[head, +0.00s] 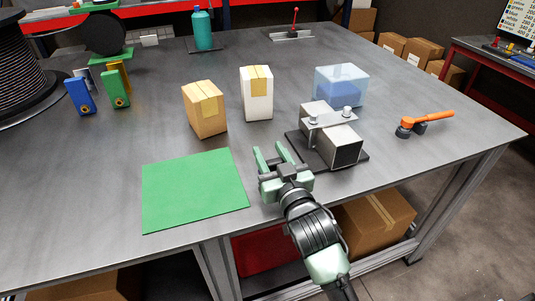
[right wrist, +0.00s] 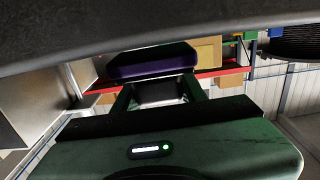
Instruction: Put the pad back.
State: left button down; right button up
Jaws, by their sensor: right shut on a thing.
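My right gripper (head: 273,158) is at the near part of the table, between the green mat (head: 194,190) and a metal bracket fixture (head: 330,130). Its pale green fingers point away from me and stand apart. In the right wrist view a dark purple padlike block (right wrist: 152,62) lies across the fingertips, and the fingers are shut on it. I cannot make this block out in the head view. The mat lies flat and bare. The fixture has a bracket with two bolts over grey blocks on a black plate (head: 353,158). My left gripper is not in view.
A tan box (head: 204,110), a white box (head: 257,95) and a translucent blue box (head: 341,84) stand beyond the gripper. An orange-handled tool (head: 425,122) lies at the right. Blue (head: 80,97) and green (head: 116,90) holders stand at the left by a cable spool (head: 22,75).

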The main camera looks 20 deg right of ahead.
jog(key=shift+w+f, duration=0.9)
jog(key=shift+w, duration=0.1)
jog(key=shift+s, duration=0.1)
jog(key=shift+f, duration=0.2)
jog(key=o, duration=1.4)
jog(key=shift+c, duration=0.2)
jog(key=shift+r, duration=0.2)
